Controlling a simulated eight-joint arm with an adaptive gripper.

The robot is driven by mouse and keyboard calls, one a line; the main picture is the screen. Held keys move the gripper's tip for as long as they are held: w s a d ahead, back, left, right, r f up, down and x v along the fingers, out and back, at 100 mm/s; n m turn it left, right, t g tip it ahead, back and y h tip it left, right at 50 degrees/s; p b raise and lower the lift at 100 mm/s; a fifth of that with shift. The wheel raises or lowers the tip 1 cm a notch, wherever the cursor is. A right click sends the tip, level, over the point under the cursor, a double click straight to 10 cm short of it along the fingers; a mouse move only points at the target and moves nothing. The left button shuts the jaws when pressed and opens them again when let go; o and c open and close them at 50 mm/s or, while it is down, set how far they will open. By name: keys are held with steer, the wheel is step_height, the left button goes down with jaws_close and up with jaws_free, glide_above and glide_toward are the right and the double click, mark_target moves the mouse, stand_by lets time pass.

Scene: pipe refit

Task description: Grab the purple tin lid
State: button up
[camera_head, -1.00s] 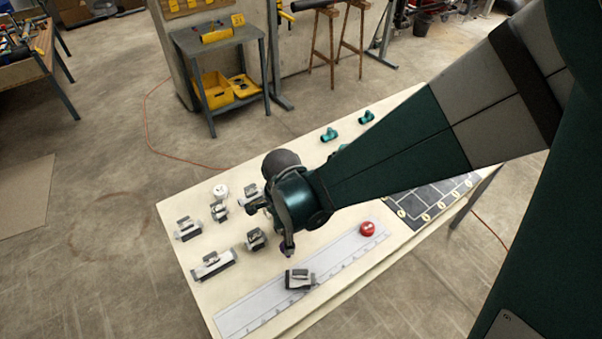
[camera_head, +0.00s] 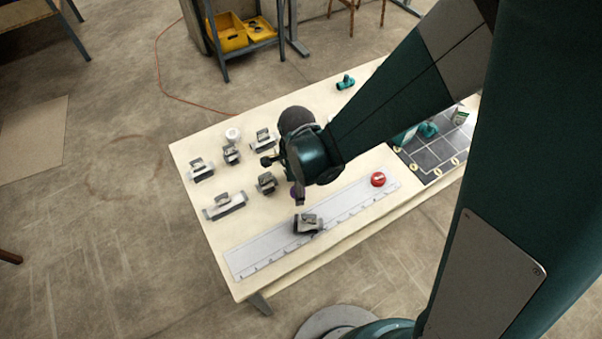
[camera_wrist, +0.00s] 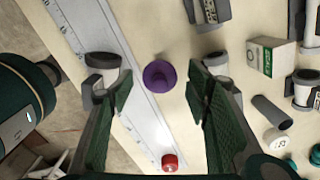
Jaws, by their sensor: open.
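The purple tin lid (camera_wrist: 160,76) is a round purple disc with a raised middle. In the wrist view it lies on the table beside the edge of the long ruler-like strip, between my two fingers and beyond their tips. In the head view only a bit of purple (camera_head: 297,192) shows beside my gripper (camera_head: 300,200), which hides most of it. In the wrist view my gripper (camera_wrist: 158,88) is open and empty, with the green finger pads on either side of the lid and apart from it.
A grey clamp-like part (camera_head: 308,224) stands on the ruler strip (camera_head: 262,252) close to the gripper. A red round item (camera_head: 378,179) lies at the strip's right part. Several grey clamps and a white cap (camera_head: 233,134) stand on the left. A dark gridded mat (camera_head: 432,153) lies right.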

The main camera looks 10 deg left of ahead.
steer(key=shift+c, duration=0.4)
steer(key=c, duration=0.8)
steer(key=shift+r, duration=0.1)
steer(key=shift+r+p, duration=0.55)
steer(key=shift+r, duration=4.35)
